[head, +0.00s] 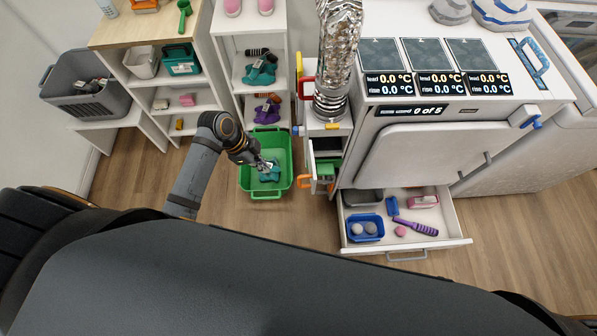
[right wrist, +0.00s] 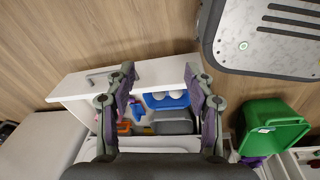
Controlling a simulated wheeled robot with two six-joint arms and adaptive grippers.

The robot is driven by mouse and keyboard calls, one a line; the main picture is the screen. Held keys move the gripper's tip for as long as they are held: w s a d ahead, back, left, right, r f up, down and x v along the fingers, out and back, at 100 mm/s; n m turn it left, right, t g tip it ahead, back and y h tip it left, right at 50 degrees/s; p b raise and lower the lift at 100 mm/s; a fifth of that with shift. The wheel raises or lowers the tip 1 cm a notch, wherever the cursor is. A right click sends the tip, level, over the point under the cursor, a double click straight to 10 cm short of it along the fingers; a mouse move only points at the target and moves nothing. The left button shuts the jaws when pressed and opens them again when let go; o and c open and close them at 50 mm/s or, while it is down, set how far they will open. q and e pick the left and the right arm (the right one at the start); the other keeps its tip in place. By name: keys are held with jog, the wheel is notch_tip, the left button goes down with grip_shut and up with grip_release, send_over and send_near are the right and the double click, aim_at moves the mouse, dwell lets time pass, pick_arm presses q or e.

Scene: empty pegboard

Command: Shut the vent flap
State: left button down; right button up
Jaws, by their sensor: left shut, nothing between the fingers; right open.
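A silver flexible duct (head: 338,55) comes down onto a narrow white unit (head: 316,131) left of the white machine. A red handle (head: 305,88) and a yellow tab (head: 332,126) are near the duct's foot. I cannot tell for certain which part is the vent flap. My left gripper (head: 266,166) is shut and empty, over the green bin and left of the narrow unit, apart from the duct. My right gripper (right wrist: 160,100) is open in the right wrist view, above the open drawer; it is hidden in the head view.
An open drawer (head: 456,240) juts out below the machine, holding a blue tray (head: 365,228) and a purple brush (head: 415,227). A green bin (head: 244,178) with teal cloth stands on the floor.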

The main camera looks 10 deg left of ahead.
pick_arm(q)
jog(key=d+f+m+p, duration=0.1)
jog(key=d+f, duration=0.6)
jog(key=d, duration=0.1)
jog(key=shift+w+f, duration=0.35)
jog(key=shift+w, duration=0.05)
pick_arm(e)
jog(key=shift+s+a+r, duration=0.3)
jog(key=shift+a+r, duration=0.2)
jog(key=shift+r, duration=0.1)
jog(key=shift+w+r, duration=0.1)
